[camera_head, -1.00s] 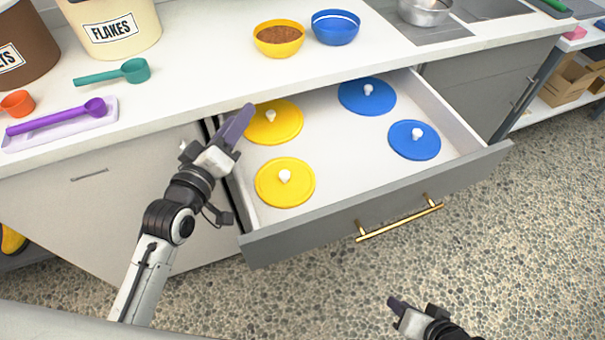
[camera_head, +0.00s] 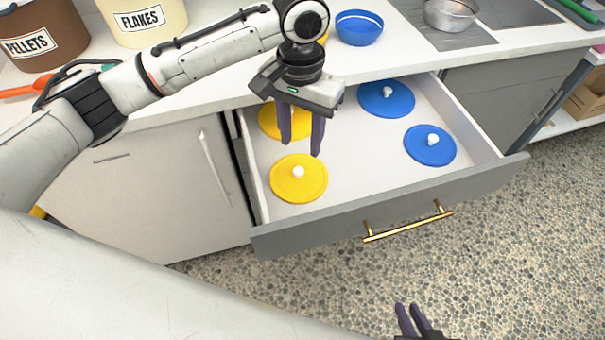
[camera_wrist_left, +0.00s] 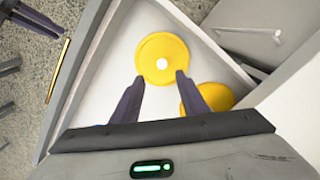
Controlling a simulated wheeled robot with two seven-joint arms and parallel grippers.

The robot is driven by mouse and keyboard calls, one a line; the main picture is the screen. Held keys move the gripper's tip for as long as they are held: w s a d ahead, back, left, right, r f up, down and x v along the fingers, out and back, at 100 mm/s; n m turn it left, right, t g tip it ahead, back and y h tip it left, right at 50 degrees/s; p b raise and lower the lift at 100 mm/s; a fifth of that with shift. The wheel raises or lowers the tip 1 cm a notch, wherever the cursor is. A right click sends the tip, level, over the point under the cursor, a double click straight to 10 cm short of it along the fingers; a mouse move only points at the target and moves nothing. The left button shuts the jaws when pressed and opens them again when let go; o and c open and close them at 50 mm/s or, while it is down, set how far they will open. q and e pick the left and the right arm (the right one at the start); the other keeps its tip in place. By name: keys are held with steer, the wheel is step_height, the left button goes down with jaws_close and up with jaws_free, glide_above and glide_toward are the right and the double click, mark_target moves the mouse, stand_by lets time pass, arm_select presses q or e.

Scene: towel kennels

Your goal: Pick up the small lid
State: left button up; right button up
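The open drawer (camera_head: 472,152) holds two yellow and two blue round lids with white knobs. The front yellow lid (camera_head: 284,188) lies flat; it also shows in the left wrist view (camera_wrist_left: 162,43). The back yellow lid (camera_head: 270,121) is partly hidden by my left gripper. The blue lids lie on the right, one at the back (camera_head: 372,98) and one nearer the front (camera_head: 421,151). Which lid is the small one is hard to tell. My left gripper (camera_head: 301,149) points down, open and empty, above the yellow lids. My right gripper (camera_head: 406,308) is open and empty over the floor.
The counter (camera_head: 400,66) above the drawer carries a blue bowl (camera_head: 359,30), a metal bowl (camera_head: 451,14), a flakes tub (camera_head: 145,22) and a pellets tub (camera_head: 40,38). The drawer front with its gold handle (camera_head: 408,226) stands out over the floor. My left arm crosses over the counter.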

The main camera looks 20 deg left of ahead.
mark_target(299, 170)
arm_select(q)
step_height(299, 170, down, 4)
steer(key=shift+r, duration=0.15)
steer(key=shift+a+f, duration=0.15)
steer(key=shift+f, duration=1.25)
steer(key=shift+a+f, duration=0.1)
steer(key=shift+f, duration=1.25)
steer(key=shift+c, duration=0.4)
jaws_close()
